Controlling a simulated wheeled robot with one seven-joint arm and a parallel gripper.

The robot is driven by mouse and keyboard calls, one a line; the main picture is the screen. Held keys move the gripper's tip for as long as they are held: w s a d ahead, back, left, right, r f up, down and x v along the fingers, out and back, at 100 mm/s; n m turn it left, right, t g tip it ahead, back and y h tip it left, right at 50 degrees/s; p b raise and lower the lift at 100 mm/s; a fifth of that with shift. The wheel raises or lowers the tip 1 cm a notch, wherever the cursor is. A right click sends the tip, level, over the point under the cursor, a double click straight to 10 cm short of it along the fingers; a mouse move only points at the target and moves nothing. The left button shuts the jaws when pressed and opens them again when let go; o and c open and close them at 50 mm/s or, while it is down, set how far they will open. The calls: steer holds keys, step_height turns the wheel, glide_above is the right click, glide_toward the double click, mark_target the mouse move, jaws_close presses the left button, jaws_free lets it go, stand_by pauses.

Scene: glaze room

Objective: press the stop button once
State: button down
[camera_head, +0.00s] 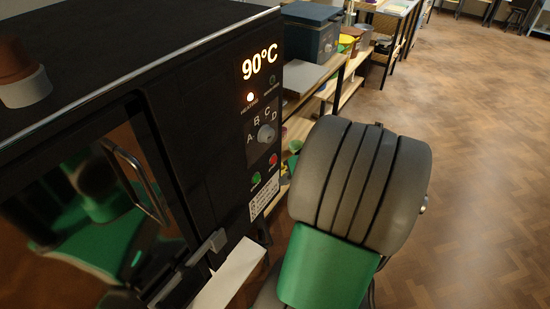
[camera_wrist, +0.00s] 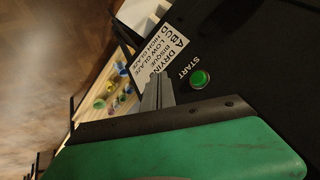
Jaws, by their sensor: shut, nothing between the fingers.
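The black kiln (camera_head: 215,130) fills the left of the head view. Its panel carries a small red button (camera_head: 273,159), which I take for the stop button, right of a green button (camera_head: 256,178). In the wrist view the green button, labelled START (camera_wrist: 200,79), shows beside my gripper (camera_wrist: 157,82). My gripper is shut and empty, with its fingers over the panel near the printed label. No red button can be seen in the wrist view. In the head view my arm stands right of the panel and my fingertips cannot be made out.
The door handle (camera_head: 137,180) sticks out at the left. Shelves with pots (camera_head: 345,85) stand beyond the kiln. The wooden floor (camera_head: 480,130) is clear at the right.

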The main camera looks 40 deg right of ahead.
mark_target(274, 160)
steer(key=s+d+m+t, duration=0.1)
steer(key=s+d+t, duration=0.1)
steer(key=d, duration=0.5)
steer(key=shift+s, duration=0.9)
steer(key=w+a, duration=0.3)
steer(key=w, duration=0.5)
steer(key=shift+w, duration=0.15)
stand_by(0.9)
steer(key=shift+w+a, duration=0.2)
steer(key=shift+w, duration=0.2)
steer(key=shift+w+a, duration=0.1)
steer(key=shift+w, duration=0.3)
stand_by(0.5)
steer(key=shift+s+d, duration=0.25)
steer(key=shift+s, duration=0.55)
